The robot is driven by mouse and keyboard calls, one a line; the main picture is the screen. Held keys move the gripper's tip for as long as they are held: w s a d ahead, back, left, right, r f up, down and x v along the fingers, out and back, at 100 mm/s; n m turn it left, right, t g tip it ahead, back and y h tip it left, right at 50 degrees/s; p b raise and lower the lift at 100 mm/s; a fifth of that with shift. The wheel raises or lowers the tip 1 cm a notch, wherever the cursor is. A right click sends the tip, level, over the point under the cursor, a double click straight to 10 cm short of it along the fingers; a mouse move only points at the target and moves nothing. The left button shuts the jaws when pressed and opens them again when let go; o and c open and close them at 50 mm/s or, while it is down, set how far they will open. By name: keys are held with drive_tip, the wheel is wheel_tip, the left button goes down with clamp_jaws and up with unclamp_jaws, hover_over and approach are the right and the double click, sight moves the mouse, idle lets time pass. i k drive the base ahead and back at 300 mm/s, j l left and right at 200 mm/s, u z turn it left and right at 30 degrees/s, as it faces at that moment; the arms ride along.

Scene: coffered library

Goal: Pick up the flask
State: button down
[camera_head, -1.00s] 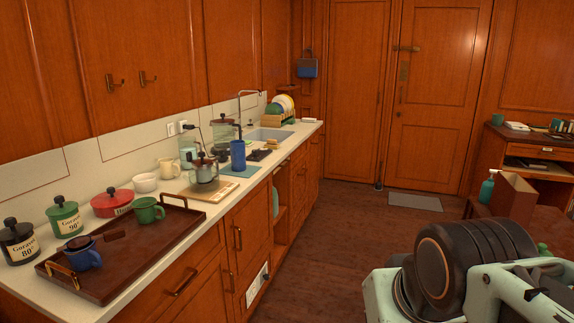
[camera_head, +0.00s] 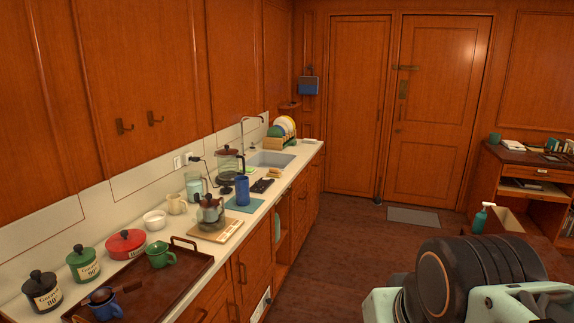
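A tall blue cylinder (camera_head: 242,190), which looks like the flask, stands upright on a teal mat (camera_head: 243,204) on the long counter, just before the sink. A glass coffee press (camera_head: 229,166) stands close behind it, and a pot with a dark lid (camera_head: 210,214) stands in front of it on a light board. My arm shows large at the lower right, well apart from the counter. My gripper is not in view.
A dark tray (camera_head: 190,283) with a green mug and a blue cup lies at the near end of the counter, beside several lidded canisters. A dish rack (camera_head: 281,138) stands beyond the sink (camera_head: 270,160). Open wooden floor (camera_head: 345,240) lies right of the counter.

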sight(243, 199)
drive_tip(key=u, duration=1.65)
drive_tip(key=i+l, duration=0.2)
drive_tip(key=l, duration=0.15)
drive_tip(key=i+l+u, duration=0.1)
drive_tip(key=l, duration=0.25)
drive_tip(key=i+l+u, duration=0.1)
drive_tip(key=i+l, duration=0.35)
drive_tip(key=l, duration=0.3)
drive_tip(key=i+l+u, duration=0.1)
drive_tip(key=l, duration=0.3)
drive_tip(key=i+l, duration=0.2)
drive_tip(key=l, duration=0.2)
drive_tip(key=i+u, duration=0.05)
